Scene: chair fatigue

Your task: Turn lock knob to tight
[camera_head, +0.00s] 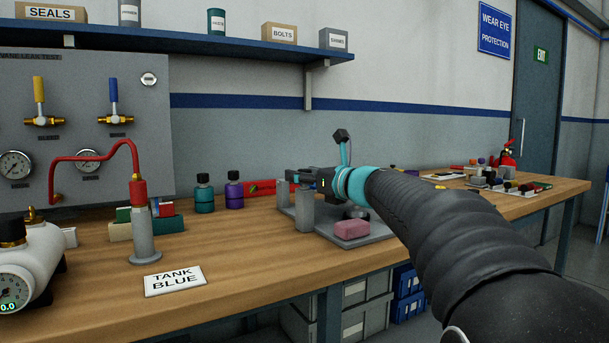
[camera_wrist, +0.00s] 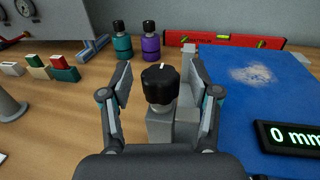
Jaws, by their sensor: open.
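A black ribbed knob (camera_wrist: 160,88) with a white mark on its top stands on a grey post block (camera_wrist: 172,128) in the wrist view. My gripper (camera_wrist: 160,74) is open, with one finger left of the knob and one right of it. A gap shows on the left; I cannot tell if the right finger touches. In the head view, my gripper (camera_head: 304,180) is over the bench near a grey post (camera_head: 305,211). I cannot make out the knob clearly there. No label for tight can be read.
A blue panel (camera_wrist: 235,95) and a 0 mm display (camera_wrist: 288,137) lie right of the knob. Teal (camera_wrist: 122,45) and purple (camera_wrist: 150,43) bottles and a red level (camera_wrist: 225,41) stand behind. A pink block (camera_head: 352,229) sits on the plate's front.

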